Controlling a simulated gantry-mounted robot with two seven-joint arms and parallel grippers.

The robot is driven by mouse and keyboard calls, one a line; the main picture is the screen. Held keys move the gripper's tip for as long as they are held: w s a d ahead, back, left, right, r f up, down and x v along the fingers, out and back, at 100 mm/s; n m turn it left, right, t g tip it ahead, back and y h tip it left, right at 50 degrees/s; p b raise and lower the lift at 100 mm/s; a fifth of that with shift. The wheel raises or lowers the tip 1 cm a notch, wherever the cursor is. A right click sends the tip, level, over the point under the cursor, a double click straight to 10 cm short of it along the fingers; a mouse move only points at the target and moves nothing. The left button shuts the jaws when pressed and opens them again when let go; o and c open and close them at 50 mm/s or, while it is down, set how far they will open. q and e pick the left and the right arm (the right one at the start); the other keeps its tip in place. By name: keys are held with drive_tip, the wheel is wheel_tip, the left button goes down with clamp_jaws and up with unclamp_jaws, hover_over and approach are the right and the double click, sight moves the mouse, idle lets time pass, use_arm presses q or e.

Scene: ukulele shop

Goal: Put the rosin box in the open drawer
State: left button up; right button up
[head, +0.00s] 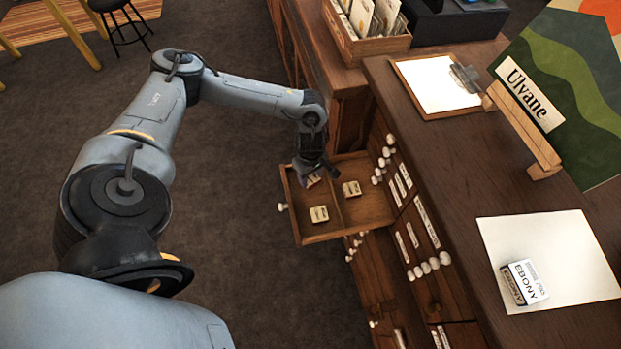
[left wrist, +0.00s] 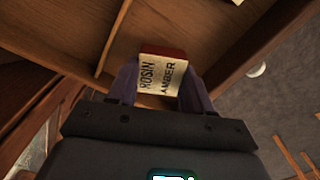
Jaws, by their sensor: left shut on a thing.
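My left gripper (head: 316,174) points down over the open drawer (head: 322,238), at its back left part. It is shut on the rosin box (left wrist: 163,74), a small box with a cream label reading "ROSIN AMBER" and a dark red side. In the head view the fingers hide most of the box. The box is within the drawer's outline, but I cannot tell whether it touches the drawer floor. The drawer is wooden and has a divider. My right gripper is not in view.
Two small labelled boxes lie in the drawer, one at the front left (head: 319,214) and one across the divider (head: 351,188). The counter (head: 450,170) to the right holds a clipboard (head: 437,82), a name sign (head: 530,92) and an ebony box (head: 524,282) on paper.

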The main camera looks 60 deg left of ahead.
use_arm(q)
drive_tip(key=shift+f, duration=0.95)
drive_tip(key=shift+f, duration=0.1)
drive_tip(key=o, duration=1)
